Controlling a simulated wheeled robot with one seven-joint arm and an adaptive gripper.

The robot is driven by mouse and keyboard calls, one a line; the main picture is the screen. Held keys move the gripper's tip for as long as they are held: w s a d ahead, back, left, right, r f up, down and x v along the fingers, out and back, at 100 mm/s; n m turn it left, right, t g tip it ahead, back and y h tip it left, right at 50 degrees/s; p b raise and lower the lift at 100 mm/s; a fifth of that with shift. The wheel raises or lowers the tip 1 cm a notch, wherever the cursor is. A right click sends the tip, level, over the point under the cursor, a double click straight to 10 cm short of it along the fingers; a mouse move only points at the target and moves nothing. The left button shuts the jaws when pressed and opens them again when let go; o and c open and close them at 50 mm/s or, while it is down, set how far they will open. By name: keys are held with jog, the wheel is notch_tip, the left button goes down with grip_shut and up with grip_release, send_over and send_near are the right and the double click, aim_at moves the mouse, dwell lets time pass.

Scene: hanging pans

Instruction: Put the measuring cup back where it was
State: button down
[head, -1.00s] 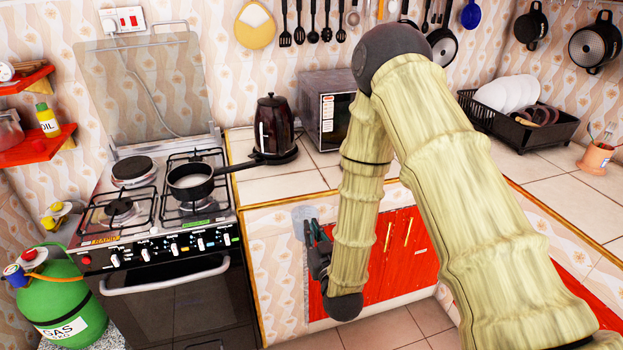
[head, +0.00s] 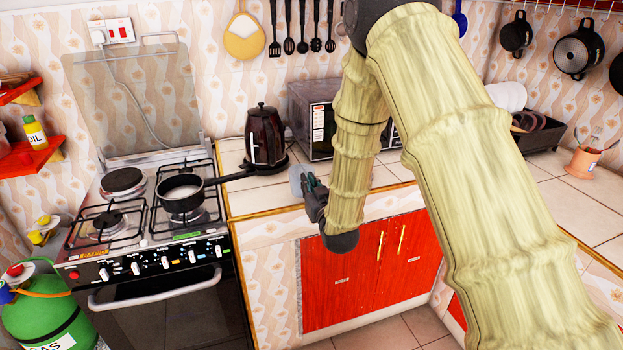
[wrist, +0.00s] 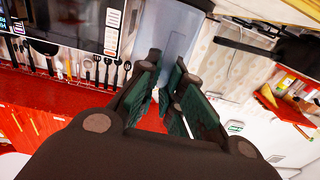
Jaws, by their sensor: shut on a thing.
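The measuring cup (head: 297,180) is a pale, see-through grey-blue thing at the tip of my gripper (head: 307,184) in the head view. It also shows in the wrist view (wrist: 180,42), just past the fingers at the top middle. My gripper (wrist: 166,72) is shut on the cup, its green-padded fingers on either side of it. The cup is held in the air in front of the counter edge, above the red cabinet doors. Its outline is faint, and its tilt and contents cannot be told.
The stove (head: 150,215) carries a dark pan (head: 182,197) whose handle points right. A dark kettle (head: 264,137) and a microwave (head: 312,118) stand on the counter (head: 262,200). Utensils (head: 302,25) hang on the wall. A dish rack (head: 540,138) is at the right.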

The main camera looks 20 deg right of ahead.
aim_at(312, 171)
jog(key=w+d, duration=0.1)
jog(key=w, duration=0.1)
jog(key=w+d+p, duration=0.1)
jog(key=w, duration=0.2)
jog(key=w+d, duration=0.1)
jog(key=w, duration=0.2)
jog(key=shift+w+d+f+p, duration=0.15)
jog(key=shift+f+p, duration=0.25)
jog(key=shift+w+d, duration=0.2)
jog(key=shift+w, duration=0.25)
jog(key=shift+f+p, duration=0.75)
jog(key=shift+f, duration=1.05)
jog(key=shift+f, duration=0.15)
jog(key=c, duration=1.6)
grip_release()
jog(key=shift+o, duration=0.2)
